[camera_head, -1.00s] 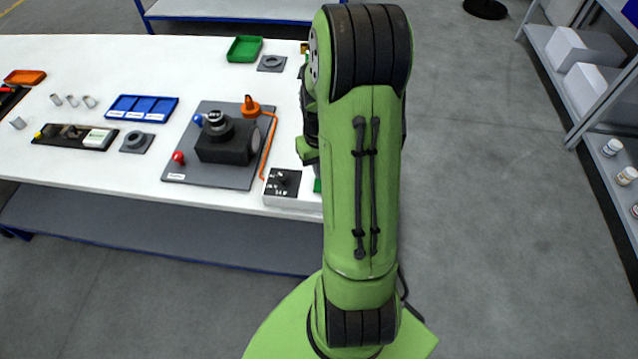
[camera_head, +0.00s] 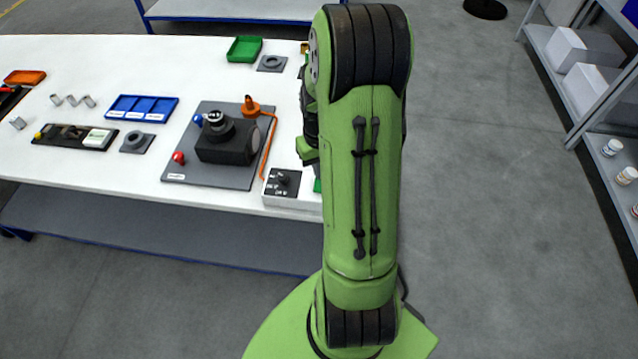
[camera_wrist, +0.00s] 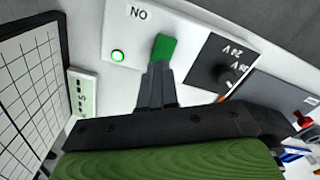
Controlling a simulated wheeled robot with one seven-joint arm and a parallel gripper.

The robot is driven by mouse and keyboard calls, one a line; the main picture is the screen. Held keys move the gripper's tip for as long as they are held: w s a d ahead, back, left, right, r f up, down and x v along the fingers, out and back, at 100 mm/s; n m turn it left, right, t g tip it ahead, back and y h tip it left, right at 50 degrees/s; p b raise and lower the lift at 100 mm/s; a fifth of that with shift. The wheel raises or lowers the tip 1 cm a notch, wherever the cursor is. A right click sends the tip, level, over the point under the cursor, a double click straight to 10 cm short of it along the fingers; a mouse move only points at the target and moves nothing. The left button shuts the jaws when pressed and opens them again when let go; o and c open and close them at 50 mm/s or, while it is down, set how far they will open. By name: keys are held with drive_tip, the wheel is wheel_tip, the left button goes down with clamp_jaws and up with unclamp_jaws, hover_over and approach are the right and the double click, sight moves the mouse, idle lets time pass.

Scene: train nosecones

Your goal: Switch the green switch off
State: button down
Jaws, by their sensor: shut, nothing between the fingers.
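The green switch (camera_wrist: 164,47) shows in the wrist view on a white panel (camera_wrist: 140,40) marked "ON". A round green lamp (camera_wrist: 118,56) is lit to its left. My gripper (camera_wrist: 158,68) is shut and empty, with its fingertips right at the lower edge of the switch. I cannot tell whether they touch it.
A black knob panel marked 24 V (camera_wrist: 222,65) is right of the switch. A dark-framed grid panel (camera_wrist: 30,85) and a small white device (camera_wrist: 83,93) lie left. A grey plate with a black fixture (camera_head: 228,141) and a blue tray (camera_head: 141,108) stand on the white table (camera_head: 60,190).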

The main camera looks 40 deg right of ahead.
drive_tip(key=shift+f+b, duration=0.85)
drive_tip(key=shift+f, duration=0.1)
idle(0.6)
wheel_tip(320, 180, up, 7)
drive_tip(key=p, duration=0.6)
drive_tip(key=shift+r, duration=0.15)
